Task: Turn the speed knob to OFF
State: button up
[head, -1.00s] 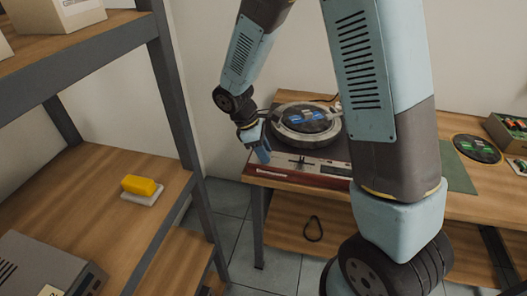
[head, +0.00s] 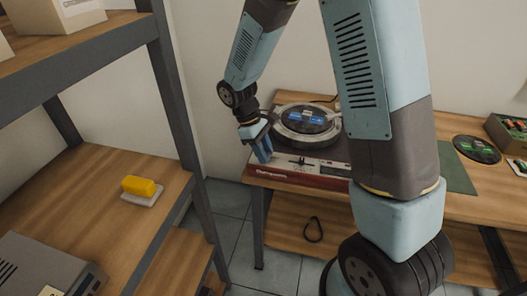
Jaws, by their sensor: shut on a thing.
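The turntable (head: 322,162) stands on the wooden bench at the back, with a silver platter and a black record with a blue label (head: 306,119) on it. Its front edge is dark red with white lettering. My gripper (head: 264,156) reaches down at the left front corner of the turntable, its blue fingers pointing down. The fingers are shut at the deck's front left. The speed knob itself is hidden by the fingers or too small to make out, and its setting cannot be read.
My own arm covers the right end of the turntable. Right on the bench (head: 460,208) lie a green mat (head: 456,172), a loose black record (head: 477,149) and a crate (head: 508,130). A shelf rack (head: 178,110) at left holds a yellow sponge-like block (head: 141,186) and a grey device (head: 45,268).

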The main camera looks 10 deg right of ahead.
jog(key=shift+w+r, duration=0.1)
jog(key=shift+w, duration=0.1)
jog(key=o, duration=1)
jog(key=shift+s, duration=0.1)
jog(key=shift+o, duration=0.2)
jog(key=v, duration=1.3)
jog(key=shift+r, duration=0.3)
